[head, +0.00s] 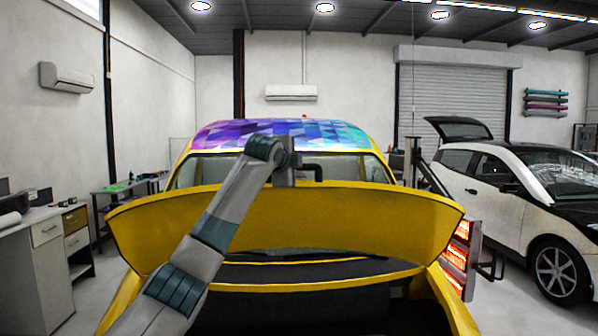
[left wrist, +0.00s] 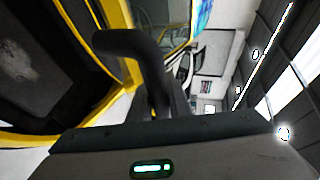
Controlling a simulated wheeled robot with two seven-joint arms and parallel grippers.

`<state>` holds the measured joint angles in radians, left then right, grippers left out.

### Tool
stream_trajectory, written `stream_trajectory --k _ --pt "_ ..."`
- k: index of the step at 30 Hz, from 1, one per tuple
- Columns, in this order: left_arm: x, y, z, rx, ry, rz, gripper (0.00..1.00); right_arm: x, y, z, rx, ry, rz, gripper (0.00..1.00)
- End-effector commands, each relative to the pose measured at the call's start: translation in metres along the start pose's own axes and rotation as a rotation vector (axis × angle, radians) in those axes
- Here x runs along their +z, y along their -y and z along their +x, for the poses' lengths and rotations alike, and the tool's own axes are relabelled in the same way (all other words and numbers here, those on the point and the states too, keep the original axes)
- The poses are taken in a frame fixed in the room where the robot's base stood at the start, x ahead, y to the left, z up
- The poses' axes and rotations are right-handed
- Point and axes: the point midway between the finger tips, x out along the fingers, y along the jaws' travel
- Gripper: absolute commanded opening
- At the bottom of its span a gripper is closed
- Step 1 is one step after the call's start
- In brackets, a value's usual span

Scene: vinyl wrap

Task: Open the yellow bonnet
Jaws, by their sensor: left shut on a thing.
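The yellow bonnet (head: 290,215) is raised in the head view, its inner face towards me and its upper edge across the lower windscreen. Below it the dark front opening of the yellow car (head: 310,300) shows. My left arm reaches up across the bonnet to its upper edge. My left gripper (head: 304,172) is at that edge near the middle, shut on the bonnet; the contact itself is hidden. My right gripper is not in view.
A heater panel with glowing bars (head: 456,258) stands close to the car's right side. A white car (head: 500,195) is parked further right. A desk with drawers (head: 45,250) and a bench (head: 125,190) stand at the left. Bare floor lies between desk and car.

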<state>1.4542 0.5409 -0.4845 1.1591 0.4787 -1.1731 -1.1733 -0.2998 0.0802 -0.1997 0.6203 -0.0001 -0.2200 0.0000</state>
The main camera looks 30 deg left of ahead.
Motion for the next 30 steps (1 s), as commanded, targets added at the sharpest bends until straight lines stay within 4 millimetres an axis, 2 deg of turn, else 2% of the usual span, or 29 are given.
stream_trajectory --k 2,3,5,20,26,30 --pt "0.002 -0.006 0.003 0.011 0.005 0.000 0.00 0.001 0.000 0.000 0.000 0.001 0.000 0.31" --pt "0.002 -0.006 0.003 0.010 0.005 0.000 0.24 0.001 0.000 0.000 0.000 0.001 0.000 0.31" --pt "0.002 -0.006 0.003 0.011 0.005 0.000 0.36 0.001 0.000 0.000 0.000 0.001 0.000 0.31" --pt "0.002 -0.007 -0.003 0.011 0.004 0.000 0.36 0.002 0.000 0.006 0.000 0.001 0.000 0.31" --pt "0.002 -0.008 -0.023 0.006 0.003 0.000 0.36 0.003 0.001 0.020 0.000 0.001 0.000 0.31" --pt "0.001 -0.006 -0.048 0.000 0.002 0.001 0.36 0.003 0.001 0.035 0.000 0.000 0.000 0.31"
